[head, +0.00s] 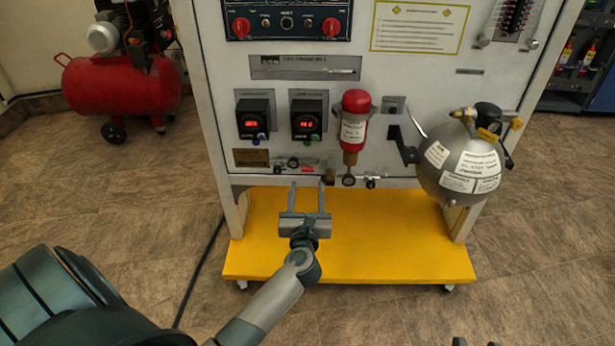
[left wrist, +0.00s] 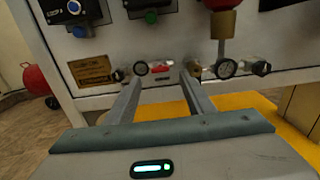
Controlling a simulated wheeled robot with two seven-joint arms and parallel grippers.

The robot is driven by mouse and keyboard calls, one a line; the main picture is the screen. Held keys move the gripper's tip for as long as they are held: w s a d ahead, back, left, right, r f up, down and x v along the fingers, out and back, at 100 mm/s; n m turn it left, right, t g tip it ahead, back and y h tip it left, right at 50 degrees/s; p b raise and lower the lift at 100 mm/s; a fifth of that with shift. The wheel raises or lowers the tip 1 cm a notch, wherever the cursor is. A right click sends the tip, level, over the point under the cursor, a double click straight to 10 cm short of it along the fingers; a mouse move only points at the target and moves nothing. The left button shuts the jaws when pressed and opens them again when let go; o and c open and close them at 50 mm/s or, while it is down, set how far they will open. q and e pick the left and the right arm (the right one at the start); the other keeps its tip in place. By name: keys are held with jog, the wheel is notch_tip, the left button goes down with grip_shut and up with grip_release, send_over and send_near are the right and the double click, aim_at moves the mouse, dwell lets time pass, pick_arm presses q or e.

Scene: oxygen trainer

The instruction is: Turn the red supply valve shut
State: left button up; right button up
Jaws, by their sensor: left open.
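The red supply valve shows as a small red handle (head: 308,170) low on the trainer panel, among small gauges and brass fittings. In the left wrist view the red handle (left wrist: 161,69) appears between the two fingertips, just beyond them. My left gripper (head: 307,185) is open, pointing at the panel's lower edge in front of the handle. It also shows in the left wrist view (left wrist: 161,77), with nothing between its fingers. I cannot tell whether the fingertips touch anything. Two dark tips at the bottom edge of the head view seem to be my right gripper (head: 476,343), mostly out of frame.
A round gauge (left wrist: 141,68) sits close left of the handle and another gauge (left wrist: 227,68) to its right. A red cylinder (head: 354,115) hangs above right, and a grey sphere tank (head: 460,170) juts out further right. The yellow base (head: 380,245) is clear.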

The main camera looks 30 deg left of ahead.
aim_at(308, 171)
pick_arm(q)
jog(key=shift+b+x, duration=0.4)
jog(key=shift+x, duration=2.75)
pick_arm(e)
jog(key=shift+d+r+t, duration=0.25)
jog(key=shift+r+t, duration=0.1)
jog(key=shift+r, duration=0.15)
jog(key=shift+d+r+t, duration=0.25)
jog(key=shift+r+t, duration=0.1)
jog(key=shift+r, duration=0.15)
pick_arm(q)
jog(key=c, duration=1)
